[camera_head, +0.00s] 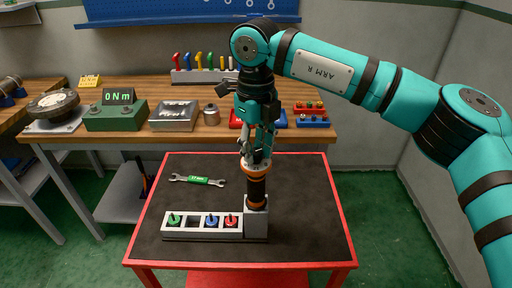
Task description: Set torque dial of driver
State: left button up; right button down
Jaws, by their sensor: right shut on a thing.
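The driver (256,188) stands upright at the right end of a light grey rack (203,235) on the red-edged cart. It has a dark body with orange bands. A pale ring near its top looks like the torque dial (256,166); its marks are too small to read. My right gripper (257,156) comes down from above and is shut on the driver's top end, partly hiding it. The rack also holds green (174,219), blue (211,220) and red (231,220) pieces, with one dark empty slot. My left gripper is out of view.
A wrench (198,180) with a green label lies on the dark cart top (310,205), which is otherwise mostly clear. Behind, a wooden bench (345,105) carries a green box reading "0 Nm" (117,112), a metal tray (174,115) and coloured tool racks.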

aim_at(256, 151)
jog(key=c, duration=1)
grip_release()
notch_tip(256, 151, up, 12)
jog(key=shift+r, duration=0.1)
